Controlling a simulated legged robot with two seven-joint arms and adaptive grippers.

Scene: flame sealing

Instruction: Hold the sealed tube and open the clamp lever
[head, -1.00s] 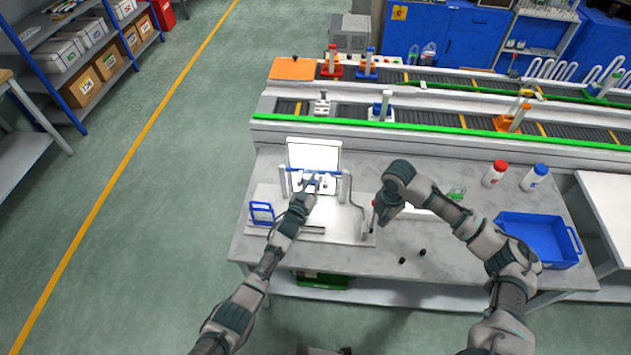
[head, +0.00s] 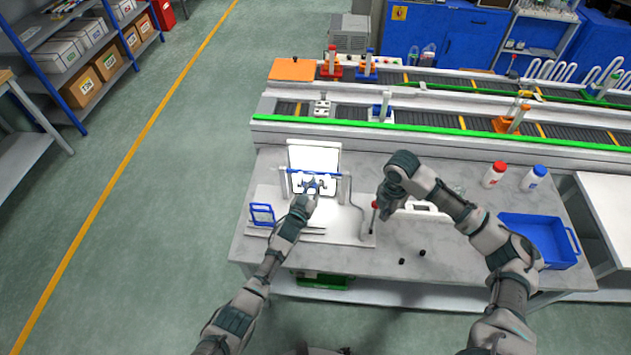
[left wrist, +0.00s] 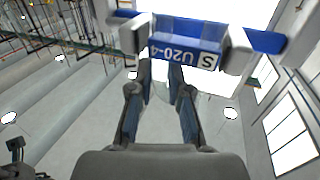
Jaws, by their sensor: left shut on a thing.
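The sealing fixture (head: 345,228) is a white base on the bench with a white back panel (head: 314,157) and a blue crossbar. My left gripper (head: 312,188) reaches in front of the panel. In the left wrist view its fingers (left wrist: 161,75) are close together, with a faint clear thing, apparently the tube, between them. Just beyond them is a blue clamp block (left wrist: 188,40) marked "S U20-4". A red-tipped lever (head: 375,205) stands at the fixture's right side. My right gripper (head: 384,208) is beside the lever; its fingers are too small to read, and contact is unclear.
A blue bin (head: 540,226) and bottles with red (head: 494,175) and blue (head: 534,178) caps stand on the right of the bench. A blue frame rack (head: 262,213) is on the left. Small black pieces (head: 421,253) lie near the front. A conveyor (head: 440,120) runs behind.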

